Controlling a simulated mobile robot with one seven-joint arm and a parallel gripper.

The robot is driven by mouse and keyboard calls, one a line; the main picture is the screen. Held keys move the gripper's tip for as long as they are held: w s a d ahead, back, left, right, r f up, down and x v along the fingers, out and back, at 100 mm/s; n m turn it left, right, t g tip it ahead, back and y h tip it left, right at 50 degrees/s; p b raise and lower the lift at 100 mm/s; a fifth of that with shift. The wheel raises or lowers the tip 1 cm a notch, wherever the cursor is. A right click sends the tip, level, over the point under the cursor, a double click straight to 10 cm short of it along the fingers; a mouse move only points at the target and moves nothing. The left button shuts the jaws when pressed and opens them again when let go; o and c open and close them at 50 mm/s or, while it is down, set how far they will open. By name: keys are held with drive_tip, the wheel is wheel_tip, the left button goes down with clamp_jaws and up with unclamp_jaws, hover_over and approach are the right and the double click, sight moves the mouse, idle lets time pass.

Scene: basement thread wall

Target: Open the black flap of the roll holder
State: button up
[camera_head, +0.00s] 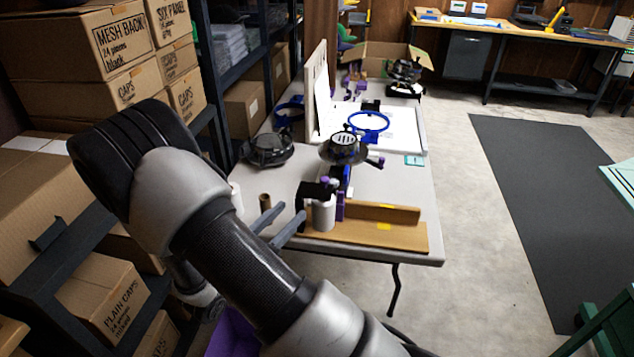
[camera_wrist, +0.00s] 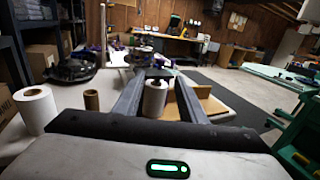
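The roll holder stands near the front edge of the light table, with a white roll (camera_head: 323,214) in it. Its black flap (camera_head: 318,190) lies across the top of the roll and looks lowered. In the wrist view the flap (camera_wrist: 158,73) shows as a dark piece above the white roll (camera_wrist: 155,98). My gripper (camera_head: 291,212) is open and empty, just left of the holder. In the wrist view its two grey fingers (camera_wrist: 160,76) point toward the holder, with the roll seen between them. I cannot tell whether a fingertip touches the flap.
A loose white roll (camera_wrist: 36,108) and a brown tube (camera_wrist: 91,100) stand left of my fingers. A wooden board (camera_head: 370,234) lies right of the holder. Black round devices (camera_head: 267,149) sit behind.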

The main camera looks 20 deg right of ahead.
sight(322, 181)
drive_tip(key=b+x, duration=0.1)
drive_tip(key=x, duration=1.6)
drive_tip(key=shift+s, duration=0.15)
clamp_jaws()
